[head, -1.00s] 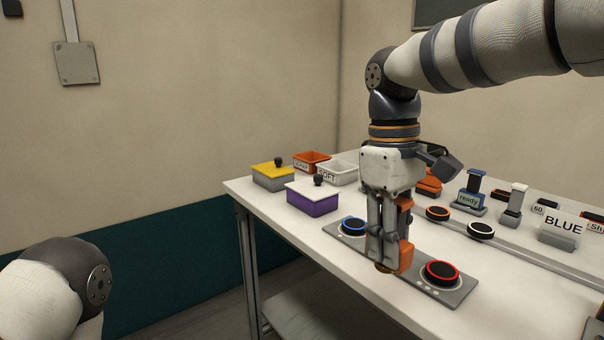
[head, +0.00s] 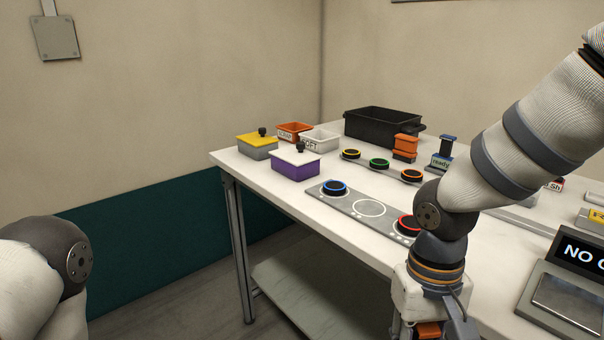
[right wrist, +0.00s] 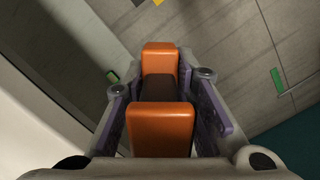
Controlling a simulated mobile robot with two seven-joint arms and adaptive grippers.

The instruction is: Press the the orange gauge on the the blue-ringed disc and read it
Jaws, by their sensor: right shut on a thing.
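The blue-ringed disc (head: 335,187) is black-topped and sits at the left end of a grey plate (head: 345,204) on the table. My right gripper (right wrist: 164,92) is shut on the orange gauge (right wrist: 163,130), which has orange ends and a dark middle. In the head view the gripper is low at the bottom edge, by the table's front, well right of the blue-ringed disc and apart from it. Its fingertips and most of the gauge are cut off there. Only my left arm shows at the lower left; its gripper is out of view.
A red-ringed disc (head: 406,225) is partly behind my right arm; an empty white circle (head: 368,208) lies between the discs. Yellow-, green- and orange-ringed discs, lidded boxes and a black bin (head: 381,125) stand behind. A display (head: 583,252) reading "NO C..." is at right.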

